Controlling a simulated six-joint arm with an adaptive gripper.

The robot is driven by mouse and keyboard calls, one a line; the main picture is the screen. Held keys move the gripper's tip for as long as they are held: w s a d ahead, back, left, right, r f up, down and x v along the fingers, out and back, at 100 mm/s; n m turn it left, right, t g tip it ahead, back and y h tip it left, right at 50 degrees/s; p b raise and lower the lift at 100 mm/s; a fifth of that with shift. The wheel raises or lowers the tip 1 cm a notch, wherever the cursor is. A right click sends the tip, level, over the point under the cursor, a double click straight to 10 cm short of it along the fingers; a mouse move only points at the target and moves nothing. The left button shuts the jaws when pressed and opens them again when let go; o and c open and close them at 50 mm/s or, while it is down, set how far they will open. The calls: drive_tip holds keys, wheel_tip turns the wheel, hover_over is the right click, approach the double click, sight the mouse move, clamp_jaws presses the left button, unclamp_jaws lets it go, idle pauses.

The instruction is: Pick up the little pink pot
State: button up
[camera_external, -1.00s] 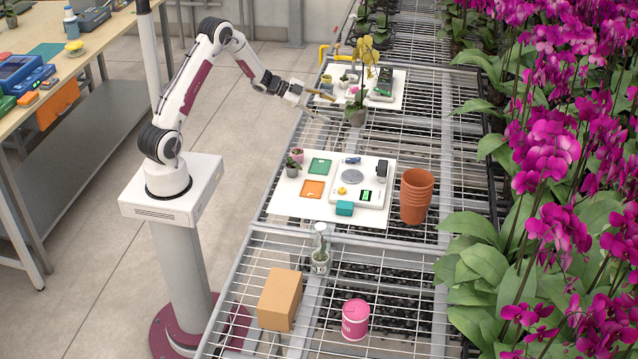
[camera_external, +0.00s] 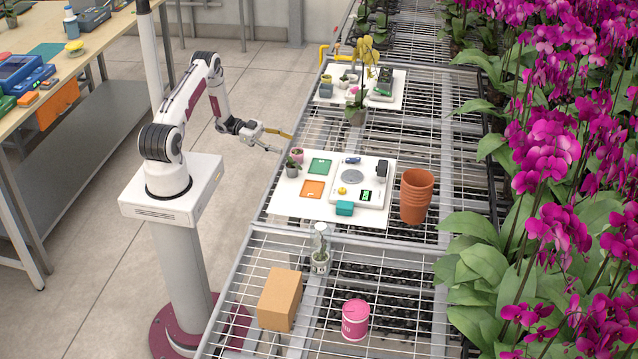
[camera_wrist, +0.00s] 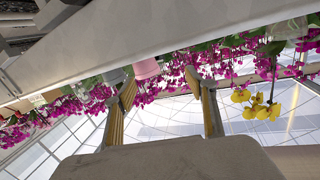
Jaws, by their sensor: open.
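The little pink pot (camera_external: 297,154) stands at the left back edge of the white board (camera_external: 285,207) on the bench, holding a small dark plant. A grey pot (camera_external: 292,170) with a plant stands close in front of it. My gripper (camera_external: 286,144) is open and empty, with its fingers pointing right toward the pink pot from just left of the bench. In the upside-down wrist view, the pink pot (camera_wrist: 147,68) shows beyond the tips, between the two fingers and nearer the left one. The grey pot (camera_wrist: 114,76) shows left of it, partly behind that finger.
The board also carries a green tray (camera_external: 320,166), an orange tray (camera_external: 312,189), a scale (camera_external: 344,194) and a teal box (camera_external: 344,208). Stacked terracotta pots (camera_external: 416,192) stand to its right. A potted orchid (camera_external: 356,116) stands behind. The aisle left of the bench is clear.

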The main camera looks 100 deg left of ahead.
sight(292, 152)
drive_tip(key=shift+s+d+f+n+t, duration=0.25)
drive_tip(key=shift+s+d+f+n, duration=0.15)
drive_tip(key=shift+d, duration=0.25)
drive_tip(key=shift+s+d+f+n+t, duration=0.2)
drive_tip(key=shift+s+d+f+t, duration=0.05)
drive_tip(key=shift+s+d, duration=0.3)
drive_tip(key=shift+w, duration=0.1)
drive_tip(key=shift+x, duration=1.3)
drive_tip(key=shift+w+d, duration=0.1)
drive_tip(key=shift+r+x, duration=0.1)
drive_tip(key=shift+x, duration=1.1)
drive_tip(key=shift+r+x, duration=0.15)
drive_tip(key=shift+x, duration=1.1)
drive_tip(key=c, duration=1.2)
